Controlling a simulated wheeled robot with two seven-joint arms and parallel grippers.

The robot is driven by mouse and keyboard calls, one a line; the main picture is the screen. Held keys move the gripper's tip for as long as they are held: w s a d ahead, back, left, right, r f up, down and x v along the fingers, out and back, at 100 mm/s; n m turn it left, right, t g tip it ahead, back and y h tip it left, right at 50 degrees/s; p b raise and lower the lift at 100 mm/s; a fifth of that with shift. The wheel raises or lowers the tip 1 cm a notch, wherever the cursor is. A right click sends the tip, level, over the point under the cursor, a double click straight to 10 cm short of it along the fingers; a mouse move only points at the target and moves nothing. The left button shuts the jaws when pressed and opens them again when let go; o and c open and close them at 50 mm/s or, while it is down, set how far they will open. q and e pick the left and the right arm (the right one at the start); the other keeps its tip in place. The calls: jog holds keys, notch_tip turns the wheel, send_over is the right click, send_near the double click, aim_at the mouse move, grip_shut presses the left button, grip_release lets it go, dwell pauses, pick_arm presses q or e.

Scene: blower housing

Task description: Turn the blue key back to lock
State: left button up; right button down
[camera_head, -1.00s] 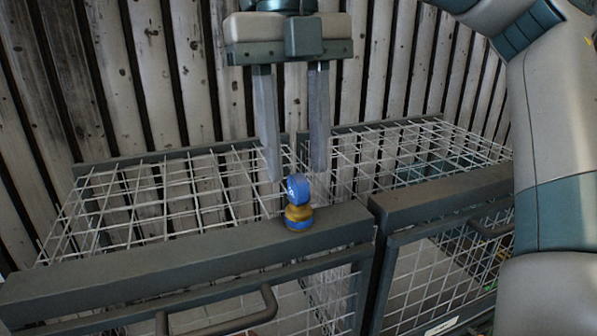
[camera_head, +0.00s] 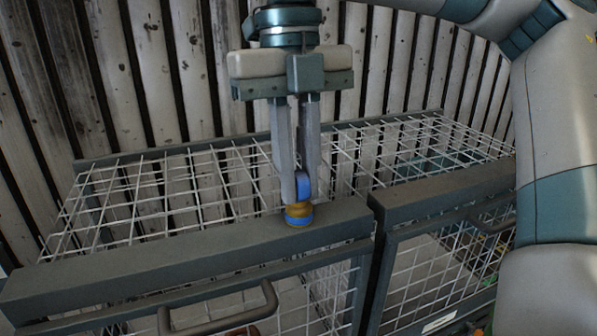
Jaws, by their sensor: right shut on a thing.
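The blue key (camera_head: 303,182) stands upright in a yellow and blue round lock base (camera_head: 299,214) on the top front rail of the left wire cage. My right gripper (camera_head: 304,192) points straight down from above. Its two fingers are shut on the blue key, one on each side, and hide part of it. The key's flat face is mostly covered, so its exact angle is hard to tell. My left gripper is not in view.
The left cage's dark rail (camera_head: 180,255) runs along the front, with a curved door handle (camera_head: 225,318) below it. A second wire cage (camera_head: 445,195) stands to the right across a narrow gap. A slatted wooden wall (camera_head: 180,70) rises behind.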

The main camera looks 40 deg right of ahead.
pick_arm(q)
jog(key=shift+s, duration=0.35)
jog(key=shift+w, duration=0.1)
